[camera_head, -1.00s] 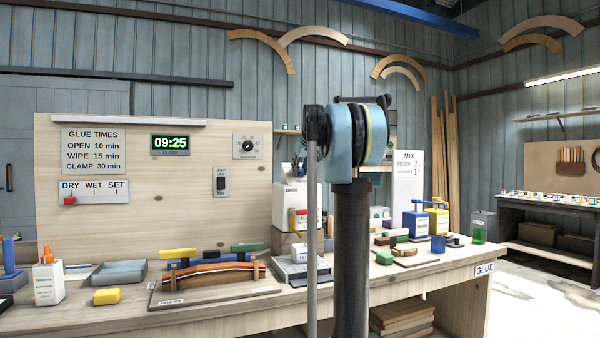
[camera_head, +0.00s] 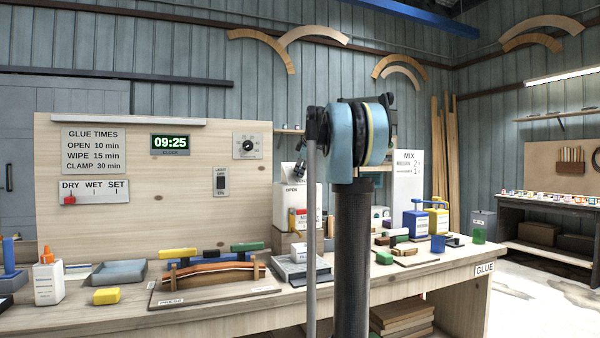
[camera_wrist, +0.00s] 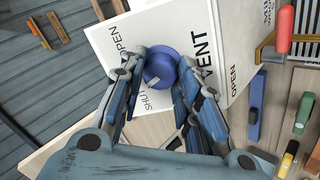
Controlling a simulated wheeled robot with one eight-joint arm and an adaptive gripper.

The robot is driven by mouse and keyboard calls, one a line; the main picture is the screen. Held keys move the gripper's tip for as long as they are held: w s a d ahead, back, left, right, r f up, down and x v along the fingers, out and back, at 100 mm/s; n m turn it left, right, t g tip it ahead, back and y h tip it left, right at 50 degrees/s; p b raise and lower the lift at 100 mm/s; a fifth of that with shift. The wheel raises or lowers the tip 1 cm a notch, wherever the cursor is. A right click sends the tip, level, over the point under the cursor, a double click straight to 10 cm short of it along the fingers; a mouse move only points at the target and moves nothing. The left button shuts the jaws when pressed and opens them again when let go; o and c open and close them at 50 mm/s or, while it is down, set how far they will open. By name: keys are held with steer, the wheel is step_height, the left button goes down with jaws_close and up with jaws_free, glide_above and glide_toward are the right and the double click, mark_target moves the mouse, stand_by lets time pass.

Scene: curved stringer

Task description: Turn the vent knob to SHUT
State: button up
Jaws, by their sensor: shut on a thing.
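The vent knob (camera_wrist: 160,66) is a round blue knob on the top face of a white box (camera_wrist: 120,45) in the wrist view. OPEN, SHUT and VENT are printed around it. My gripper (camera_wrist: 162,80) has its two fingers closed on either side of the knob. A pale mark shows on the knob, on the side near the SHUT print, but its exact pointing is hard to tell.
The workbench (camera_head: 225,318) holds a curved glue-up on a board (camera_head: 215,297), a grey tray (camera_head: 118,273), a white bottle (camera_head: 48,283) and a yellow block (camera_head: 106,296). Blue and yellow containers (camera_head: 436,220) stand to the right.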

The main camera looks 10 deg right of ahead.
steer(key=shift+n, duration=2)
steer(key=o, duration=1.1)
steer(key=v, duration=1.2)
steer(key=shift+d+f, duration=0.1)
steer(key=shift+d, duration=0.05)
